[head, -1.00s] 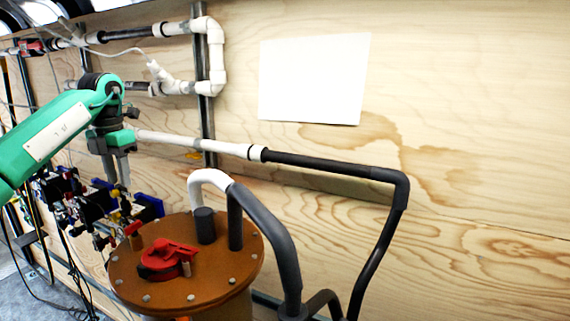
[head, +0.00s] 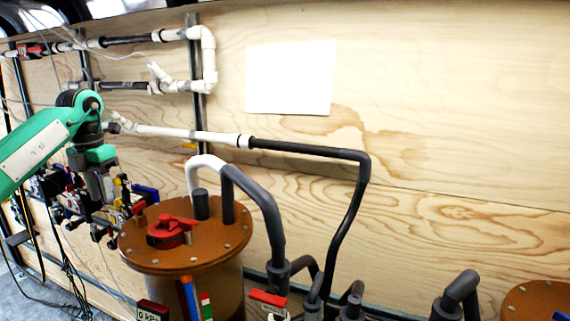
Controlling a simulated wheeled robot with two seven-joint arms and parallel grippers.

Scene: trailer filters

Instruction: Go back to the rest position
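My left arm, green and dark grey, comes in from the left. Its gripper (head: 112,192) hangs down left of the brown filter tank (head: 190,282), in front of the cluster of small valves and fittings. The fingers are small here and partly lost against the valves, so I cannot tell whether they are open or shut. I see nothing clearly held. The tank's lid (head: 150,252) carries a red knob (head: 170,232). My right gripper is not in view.
A white and black pipe (head: 300,148) runs along the plywood wall (head: 450,100) and bends down. Black pipes and a red-handled valve (head: 268,298) stand right of the tank. A second brown lid (head: 540,300) is at the lower right. Cables hang at the lower left.

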